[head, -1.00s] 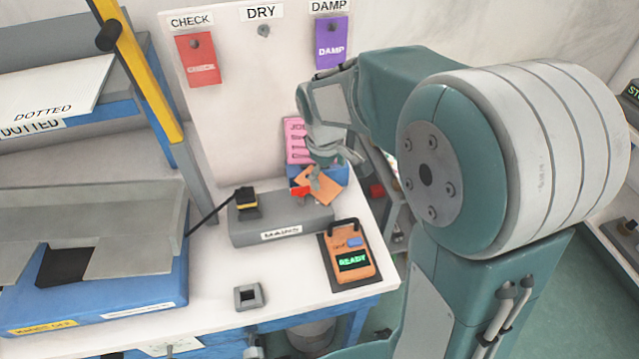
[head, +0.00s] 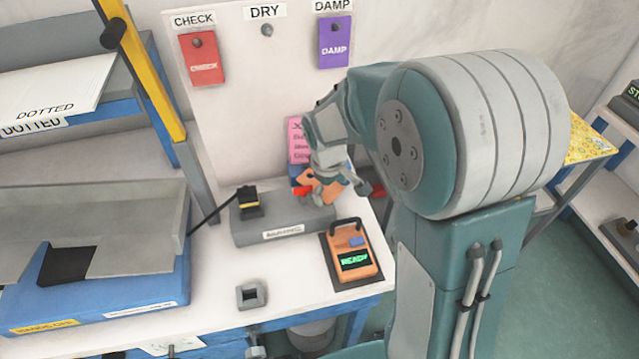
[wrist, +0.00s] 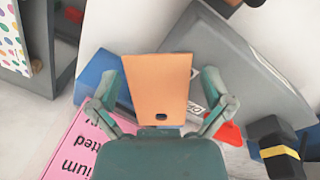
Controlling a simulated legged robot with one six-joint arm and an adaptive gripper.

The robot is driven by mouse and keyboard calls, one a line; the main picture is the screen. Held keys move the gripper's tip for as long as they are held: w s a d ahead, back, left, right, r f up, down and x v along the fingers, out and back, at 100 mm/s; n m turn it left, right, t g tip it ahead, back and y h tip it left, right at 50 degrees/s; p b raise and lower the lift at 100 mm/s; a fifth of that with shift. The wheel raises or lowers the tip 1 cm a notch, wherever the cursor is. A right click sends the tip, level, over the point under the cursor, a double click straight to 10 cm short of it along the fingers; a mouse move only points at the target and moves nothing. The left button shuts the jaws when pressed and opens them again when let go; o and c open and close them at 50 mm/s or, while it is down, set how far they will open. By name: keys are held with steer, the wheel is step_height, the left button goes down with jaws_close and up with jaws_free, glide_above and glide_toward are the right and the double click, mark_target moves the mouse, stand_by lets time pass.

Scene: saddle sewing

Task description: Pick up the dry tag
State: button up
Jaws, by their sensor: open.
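An orange tag (wrist: 160,88) with a small dark hole fills the middle of the wrist view, between the two fingers of my gripper (wrist: 160,100). No writing shows on the tag's visible face. My gripper is open around it, and I cannot tell whether the fingers touch it. In the head view the orange tag (head: 314,185) is partly covered by my gripper (head: 332,182). On the board, the hook (head: 267,30) under the DRY label (head: 265,11) is bare. A red CHECK tag (head: 203,60) and a purple DAMP tag (head: 334,43) hang on either side.
A grey MAINS block (head: 280,228) with a black and yellow plug (head: 248,202) stands beside the tag. A blue box (wrist: 103,75) and a pink card (wrist: 90,142) lie close to the fingers. An orange READY meter (head: 352,255) sits in front.

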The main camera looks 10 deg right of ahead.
steer(key=shift+d+f, duration=0.15)
steer(key=shift+f, duration=0.05)
steer(key=shift+c, duration=0.3)
steer(key=c, duration=0.6)
